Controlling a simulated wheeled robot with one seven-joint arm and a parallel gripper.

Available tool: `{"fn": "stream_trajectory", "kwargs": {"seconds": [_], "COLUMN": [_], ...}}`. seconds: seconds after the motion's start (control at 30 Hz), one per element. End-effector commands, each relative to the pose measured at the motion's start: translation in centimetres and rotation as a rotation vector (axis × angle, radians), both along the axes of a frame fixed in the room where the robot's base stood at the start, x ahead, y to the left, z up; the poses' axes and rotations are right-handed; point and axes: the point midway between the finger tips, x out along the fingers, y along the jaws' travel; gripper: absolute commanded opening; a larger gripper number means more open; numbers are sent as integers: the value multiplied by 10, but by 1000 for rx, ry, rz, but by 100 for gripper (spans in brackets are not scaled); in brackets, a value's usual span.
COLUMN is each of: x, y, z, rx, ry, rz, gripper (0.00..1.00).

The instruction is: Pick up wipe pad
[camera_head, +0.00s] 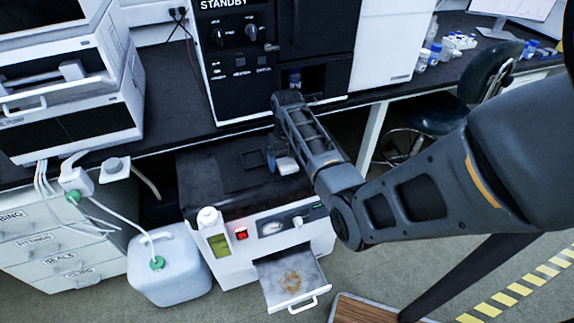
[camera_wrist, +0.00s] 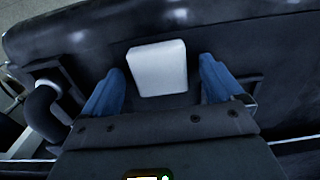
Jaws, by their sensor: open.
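The wipe pad (camera_head: 287,166) is a small white block on the dark top of the low white unit in the head view. In the wrist view the wipe pad (camera_wrist: 157,68) lies between my two blue fingers, with a gap on each side. My gripper (camera_wrist: 162,85) is open around it and does not visibly touch it. In the head view my gripper (camera_head: 272,158) points down at the unit's top, beside the pad, and is partly hidden by my arm. Whether the fingertips touch the surface below, I cannot tell.
The low unit (camera_head: 195,185) has an open front drawer (camera_head: 275,279) with a brown stain and a bottle (camera_head: 211,230) at its front. A white jug (camera_head: 165,272) stands to the left. The black instrument (camera_head: 237,95) rises behind on the dark bench. A stool (camera_head: 486,75) is at the right.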

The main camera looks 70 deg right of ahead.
Motion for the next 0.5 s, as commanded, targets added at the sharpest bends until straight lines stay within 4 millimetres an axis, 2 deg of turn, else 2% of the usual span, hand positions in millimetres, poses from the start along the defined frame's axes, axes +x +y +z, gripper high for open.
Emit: {"fn": "stream_trajectory", "kwargs": {"seconds": [0.2,0.5], "x": [0,0], "y": [0,0], "z": [-1,-1], "rx": [-1,-1], "ry": [-1,-1], "rz": [0,-1], "gripper": [94,65]}}
